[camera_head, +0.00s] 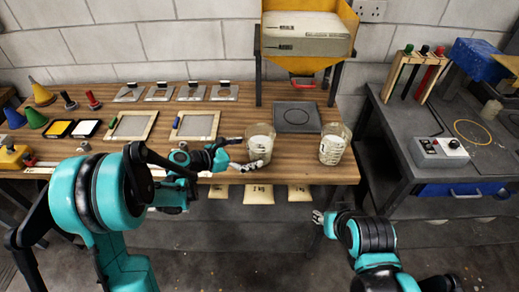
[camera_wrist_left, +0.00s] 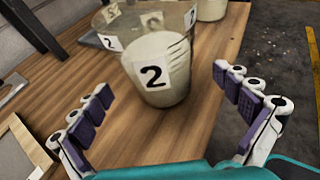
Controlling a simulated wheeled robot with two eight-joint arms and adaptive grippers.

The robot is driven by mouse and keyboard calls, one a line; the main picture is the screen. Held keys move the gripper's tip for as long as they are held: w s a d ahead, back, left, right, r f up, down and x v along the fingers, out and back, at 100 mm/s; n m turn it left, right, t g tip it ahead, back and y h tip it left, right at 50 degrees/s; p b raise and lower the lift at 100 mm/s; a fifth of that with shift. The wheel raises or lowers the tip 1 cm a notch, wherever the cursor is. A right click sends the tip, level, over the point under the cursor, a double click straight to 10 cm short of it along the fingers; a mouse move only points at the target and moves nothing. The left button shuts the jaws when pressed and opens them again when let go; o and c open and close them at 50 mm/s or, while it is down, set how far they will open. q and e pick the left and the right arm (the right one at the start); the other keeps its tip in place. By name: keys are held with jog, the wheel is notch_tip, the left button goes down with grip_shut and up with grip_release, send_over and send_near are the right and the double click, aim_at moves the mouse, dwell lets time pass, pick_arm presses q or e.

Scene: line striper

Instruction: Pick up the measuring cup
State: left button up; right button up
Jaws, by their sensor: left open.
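A clear measuring cup with pale cream contents (camera_head: 260,143) stands upright near the front edge of the wooden bench. In the left wrist view the cup (camera_wrist_left: 160,75) carries a white label with a black 2. My left gripper (camera_head: 238,153) is open just left of this cup. In the wrist view its purple-padded fingers spread to either side of the cup, apart from it. A second similar cup (camera_head: 333,145) stands to the right. My right gripper (camera_head: 320,217) hangs low in front of the bench, away from the cups; its finger state is unclear.
A dark square plate (camera_head: 297,116) lies behind the cups, under a yellow-framed hopper (camera_head: 305,40). Framed trays (camera_head: 195,125) lie to the left. A dark table (camera_head: 405,125) with a control box (camera_head: 438,152) stands right, across a gap.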

pick_arm(q)
jog(key=b+x, duration=0.2)
jog(key=x, duration=0.3)
jog(key=shift+w, duration=0.1)
jog(key=shift+r, duration=0.15)
jog(key=c, duration=1.9)
